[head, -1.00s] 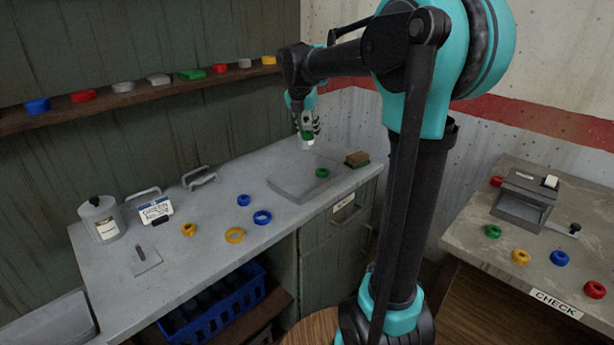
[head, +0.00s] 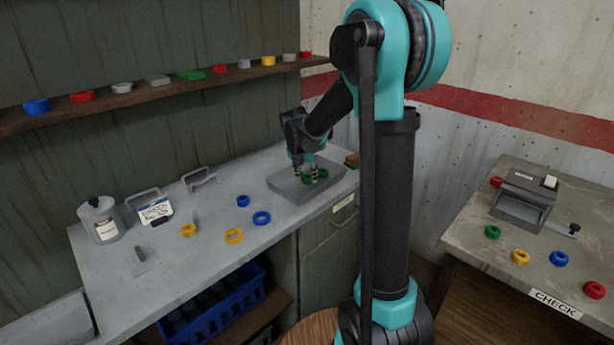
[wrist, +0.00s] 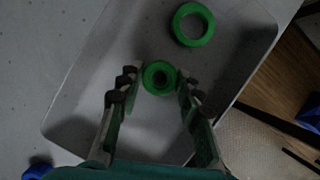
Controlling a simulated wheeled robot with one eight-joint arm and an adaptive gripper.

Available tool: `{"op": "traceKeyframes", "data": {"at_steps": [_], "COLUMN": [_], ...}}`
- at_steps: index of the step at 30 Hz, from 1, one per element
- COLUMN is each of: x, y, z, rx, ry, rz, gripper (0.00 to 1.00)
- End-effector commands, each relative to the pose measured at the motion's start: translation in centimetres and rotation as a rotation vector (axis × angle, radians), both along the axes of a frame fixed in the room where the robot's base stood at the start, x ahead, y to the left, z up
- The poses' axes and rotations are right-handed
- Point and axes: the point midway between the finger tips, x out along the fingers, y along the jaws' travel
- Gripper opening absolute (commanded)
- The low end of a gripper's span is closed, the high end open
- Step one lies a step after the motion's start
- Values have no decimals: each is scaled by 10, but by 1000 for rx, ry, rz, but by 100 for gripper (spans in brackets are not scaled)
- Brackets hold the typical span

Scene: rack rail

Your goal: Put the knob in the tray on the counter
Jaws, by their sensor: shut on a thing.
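My gripper (head: 307,172) is low over the grey tray (head: 283,189) at the right end of the counter. A second green ring-shaped piece (wrist: 193,24) lies in the tray, apart from the held knob. In the head view the two green pieces appear close together, partly behind the fingers.
Yellow and blue rings (head: 234,236) lie on the counter left of the tray. A brown block (head: 352,160) is beyond the tray. A shelf (head: 150,92) with coloured pieces runs above.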

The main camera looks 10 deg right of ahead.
Motion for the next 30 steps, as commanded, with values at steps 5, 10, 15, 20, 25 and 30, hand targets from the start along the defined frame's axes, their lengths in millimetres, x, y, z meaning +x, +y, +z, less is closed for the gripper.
{"op": "traceKeyframes", "data": {"at_steps": [5, 10, 15, 20, 25, 30], "x": [0, 0, 0, 0, 0, -3], "y": [0, 0, 0, 0, 0, 2], "z": [-2, -4, -5, -4, -4, 7], "rx": [0, 0, 0, 0, 0, 0], "ry": [0, 0, 0, 0, 0, 0], "rz": [0, 0, 0, 0, 0, 1], "gripper": [6, 6, 50, 56, 56, 56]}}
